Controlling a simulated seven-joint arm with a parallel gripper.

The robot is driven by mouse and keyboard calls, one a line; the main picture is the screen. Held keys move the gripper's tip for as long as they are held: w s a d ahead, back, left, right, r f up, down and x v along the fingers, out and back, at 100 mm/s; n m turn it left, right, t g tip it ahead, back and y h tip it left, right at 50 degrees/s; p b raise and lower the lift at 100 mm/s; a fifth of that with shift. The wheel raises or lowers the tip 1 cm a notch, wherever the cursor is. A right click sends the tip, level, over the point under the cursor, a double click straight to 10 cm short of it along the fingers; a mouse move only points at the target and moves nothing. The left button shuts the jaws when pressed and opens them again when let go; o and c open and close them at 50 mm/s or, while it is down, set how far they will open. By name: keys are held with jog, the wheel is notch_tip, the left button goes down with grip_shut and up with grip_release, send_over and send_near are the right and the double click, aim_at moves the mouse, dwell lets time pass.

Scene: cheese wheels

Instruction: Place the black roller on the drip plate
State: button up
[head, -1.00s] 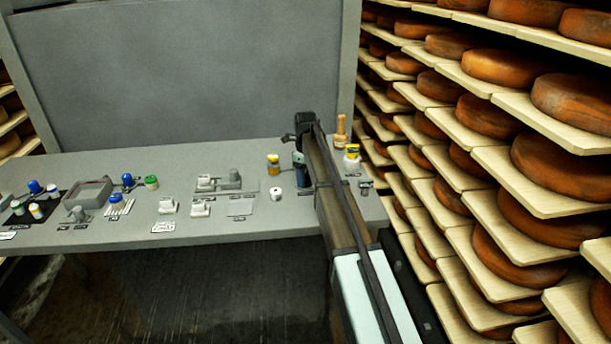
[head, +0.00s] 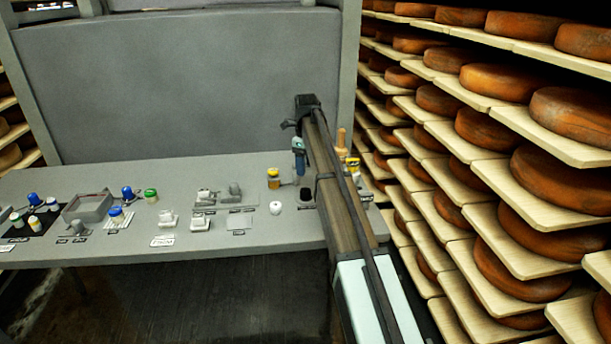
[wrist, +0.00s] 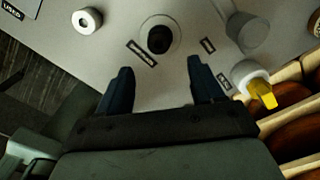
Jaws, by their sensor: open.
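The black roller (wrist: 159,39) shows in the wrist view as a dark round end, seen from above, inside a pale circle on the table. In the head view the black roller (head: 307,194) stands near the right end of the table. My gripper (wrist: 160,80) is open and empty, its two dark blue fingers apart, with the roller beyond the gap between them. In the head view my gripper (head: 299,155) is above the roller, clear of it. A flat light grey square (head: 240,219) left of the roller may be the drip plate; I cannot tell for sure.
An amber jar (head: 273,179) and a wooden peg (head: 341,140) stand nearby. Cheese shelves (head: 490,170) rise close on the right.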

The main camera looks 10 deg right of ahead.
jog(key=shift+r, duration=0.95)
